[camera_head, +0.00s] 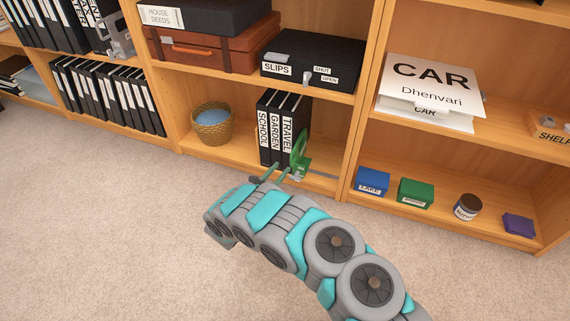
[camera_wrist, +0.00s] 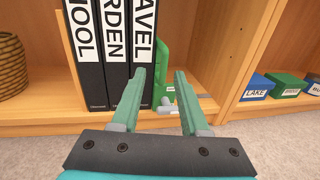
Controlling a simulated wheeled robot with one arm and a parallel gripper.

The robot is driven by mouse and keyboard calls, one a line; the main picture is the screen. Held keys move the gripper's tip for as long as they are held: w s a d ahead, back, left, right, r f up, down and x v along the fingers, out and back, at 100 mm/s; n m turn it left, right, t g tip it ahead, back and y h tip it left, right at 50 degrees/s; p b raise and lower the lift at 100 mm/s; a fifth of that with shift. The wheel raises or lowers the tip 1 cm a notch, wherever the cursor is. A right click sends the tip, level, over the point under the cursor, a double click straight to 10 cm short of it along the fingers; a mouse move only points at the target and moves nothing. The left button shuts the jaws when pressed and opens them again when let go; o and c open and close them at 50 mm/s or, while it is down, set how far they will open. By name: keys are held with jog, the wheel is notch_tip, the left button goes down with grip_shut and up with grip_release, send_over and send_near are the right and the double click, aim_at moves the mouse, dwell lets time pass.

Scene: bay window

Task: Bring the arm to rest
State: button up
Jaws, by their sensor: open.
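My gripper (camera_head: 278,174) is at the end of my grey and teal arm, low in front of the bottom shelf of the bookcase. In the wrist view my gripper (camera_wrist: 167,98) has its two green fingers apart, with nothing held between them. Just beyond the fingers stands a green bookend (camera_head: 300,158), at the right side of the black binders marked SCHOOL, GARDEN and TRAVEL (camera_head: 283,128). The bookend is partly hidden behind the left finger in the wrist view (camera_wrist: 164,70). Whether a finger touches it I cannot tell.
A wicker basket (camera_head: 211,125) stands left of the binders. Right of the upright divider (camera_head: 362,100) are a blue box (camera_head: 372,182), a green box (camera_head: 415,193), a brown jar (camera_head: 467,207) and a purple box (camera_head: 518,224). A shelf (camera_head: 340,93) runs above. The carpet (camera_head: 100,230) in front is clear.

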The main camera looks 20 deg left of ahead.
jog(key=shift+s, duration=0.35)
